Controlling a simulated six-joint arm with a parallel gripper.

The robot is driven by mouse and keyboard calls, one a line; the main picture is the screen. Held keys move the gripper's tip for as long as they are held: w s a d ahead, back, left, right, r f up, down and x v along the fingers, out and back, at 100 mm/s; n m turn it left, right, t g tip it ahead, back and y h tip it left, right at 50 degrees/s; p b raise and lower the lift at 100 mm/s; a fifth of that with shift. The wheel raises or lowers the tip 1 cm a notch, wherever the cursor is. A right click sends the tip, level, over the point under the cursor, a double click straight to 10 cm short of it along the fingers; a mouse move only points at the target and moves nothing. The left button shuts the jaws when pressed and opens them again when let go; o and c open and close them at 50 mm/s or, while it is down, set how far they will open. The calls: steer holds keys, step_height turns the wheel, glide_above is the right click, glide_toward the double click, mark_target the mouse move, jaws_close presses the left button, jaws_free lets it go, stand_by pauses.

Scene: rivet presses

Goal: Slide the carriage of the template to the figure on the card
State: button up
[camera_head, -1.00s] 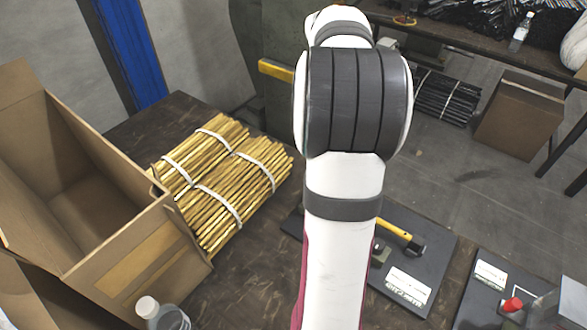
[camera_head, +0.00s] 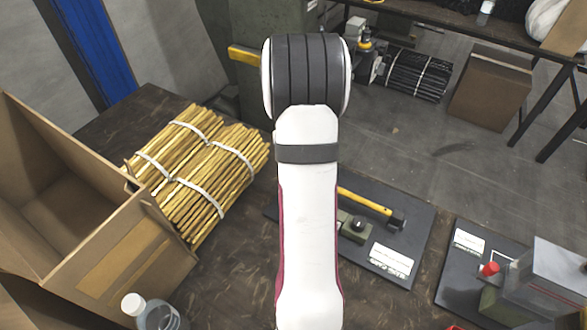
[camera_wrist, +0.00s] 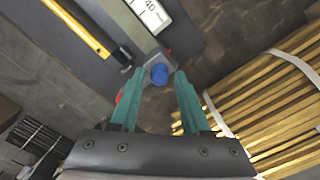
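In the wrist view, my gripper (camera_wrist: 160,74) has two teal fingers spread apart. A blue knob (camera_wrist: 159,73) on a grey metal piece (camera_wrist: 153,55) shows between the fingertips; I cannot tell whether they touch it. A white strip (camera_wrist: 150,13) reading "40" with dark marks lies just beyond, beside a grey-green bar (camera_wrist: 122,22). I cannot tell whether this strip is the card or a scale. In the head view, my arm hides my gripper and the blue knob. A white card (camera_head: 392,262), its print too small to read, lies on a dark board (camera_head: 412,225).
A yellow-handled tool (camera_head: 368,203) lies on that board; its handle (camera_wrist: 78,27) shows in the wrist view. Right stands another dark board (camera_head: 452,280) with a red knob (camera_head: 489,268). Bundled golden rods (camera_head: 200,165), an open carton (camera_head: 125,250) and a bottle (camera_head: 150,312) are left.

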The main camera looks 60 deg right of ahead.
jaws_close()
stand_by(1.1)
steer(key=shift+s, duration=0.1)
